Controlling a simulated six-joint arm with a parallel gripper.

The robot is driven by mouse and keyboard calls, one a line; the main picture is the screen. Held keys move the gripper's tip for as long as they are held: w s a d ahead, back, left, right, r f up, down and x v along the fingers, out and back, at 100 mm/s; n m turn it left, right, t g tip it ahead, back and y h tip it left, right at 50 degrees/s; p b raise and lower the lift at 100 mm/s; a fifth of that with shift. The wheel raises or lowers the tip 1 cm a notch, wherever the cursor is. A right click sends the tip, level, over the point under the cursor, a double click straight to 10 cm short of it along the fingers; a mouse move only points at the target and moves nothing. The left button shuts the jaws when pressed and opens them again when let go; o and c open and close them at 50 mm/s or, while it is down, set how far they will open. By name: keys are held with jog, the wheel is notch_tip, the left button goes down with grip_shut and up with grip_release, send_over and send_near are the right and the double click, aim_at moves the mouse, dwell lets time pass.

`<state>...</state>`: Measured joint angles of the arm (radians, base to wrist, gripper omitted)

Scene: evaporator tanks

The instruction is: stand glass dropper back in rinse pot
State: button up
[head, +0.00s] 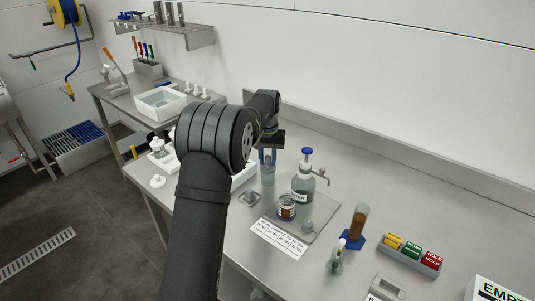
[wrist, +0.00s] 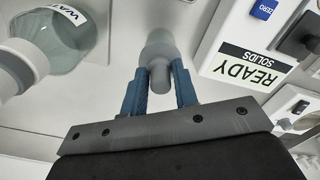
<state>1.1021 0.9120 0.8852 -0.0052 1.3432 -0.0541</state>
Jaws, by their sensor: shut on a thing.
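My gripper (head: 267,155) points down over the bench, left of the bottle with the blue pump top. In the wrist view its two blue fingers (wrist: 159,90) are shut on a grey rounded piece, which I take to be the top of the glass dropper (wrist: 158,74). A wider grey translucent round shape, apparently the rinse pot (wrist: 159,45), shows just beyond it. In the head view a clear upright cylinder, apparently the same pot (head: 267,175), stands directly below the fingers. The dropper's lower part is hidden, and I cannot tell how deep it sits.
The pump bottle (head: 303,190) stands close on the right and shows large in the wrist view (wrist: 62,40). A jar (head: 287,207) stands on a tray before it. A brown-filled cylinder (head: 358,222) is farther right. A white device labelled READY SOLIDS (wrist: 248,63) lies opposite the bottle.

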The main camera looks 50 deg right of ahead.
jog(key=shift+f, duration=0.25)
jog(key=o, duration=1)
jog(key=shift+r, duration=0.1)
notch_tip(320, 180, up, 17)
jog(key=shift+r, duration=0.1)
dwell(0.4)
notch_tip(320, 180, down, 17)
jog(key=shift+f, duration=0.15)
jog(key=shift+r, duration=0.45)
